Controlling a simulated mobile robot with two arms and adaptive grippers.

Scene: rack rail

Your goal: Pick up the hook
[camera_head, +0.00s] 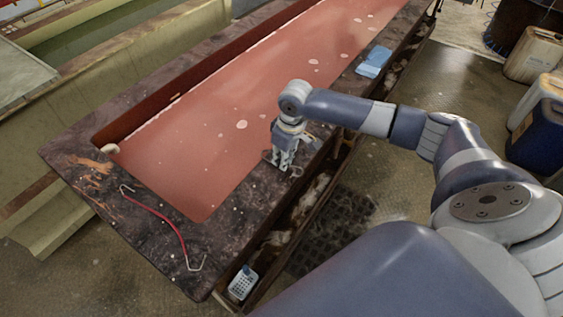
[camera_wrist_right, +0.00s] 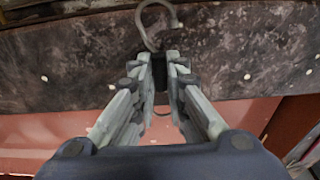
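A thin grey metal hook with a curved end (camera_wrist_right: 160,14) shows in the wrist view, just beyond the fingertips of my right gripper (camera_wrist_right: 160,68). Its other, smaller curve shows below the fingertips between the fingers. The fingers are closed together with dark pads around the middle of the hook. In the head view my right gripper (camera_head: 283,160) points down at the dark rim of the tank, with the hook's ends (camera_head: 296,171) sticking out on both sides. I cannot tell whether the hook touches the rim. My left gripper is out of view.
A red rod with bent metal ends (camera_head: 166,222) lies on the stained dark rim (camera_head: 225,225) around the reddish tank (camera_head: 215,140). A blue cloth (camera_head: 373,61) lies farther along the rim. Jerrycans (camera_head: 533,56) stand at the right.

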